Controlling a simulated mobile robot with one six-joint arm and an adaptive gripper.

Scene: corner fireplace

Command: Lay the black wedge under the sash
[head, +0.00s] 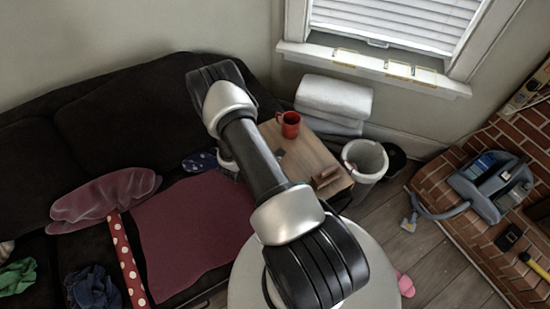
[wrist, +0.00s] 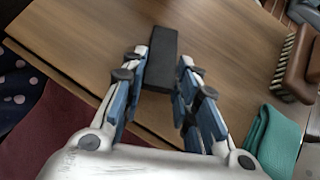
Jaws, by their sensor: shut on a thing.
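The black wedge (wrist: 162,48) is a dark narrow block between the fingertips of my gripper (wrist: 163,68) in the wrist view. My gripper is shut on its near part, and the far end sticks out ahead over the wooden table top. I cannot tell whether the wedge touches the wood. In the head view a small dark piece on the table (head: 279,153), just right of my arm, looks like the wedge; my arm hides most of the gripper. The window sash (head: 376,41) is at the upper right, with white blinds, above a white sill (head: 345,60).
A red mug (head: 289,124) and a brown brush (head: 326,177) stand on the table (head: 312,153). A teal cloth (wrist: 273,140) lies beside the brush. A dark sofa (head: 95,110) is left.

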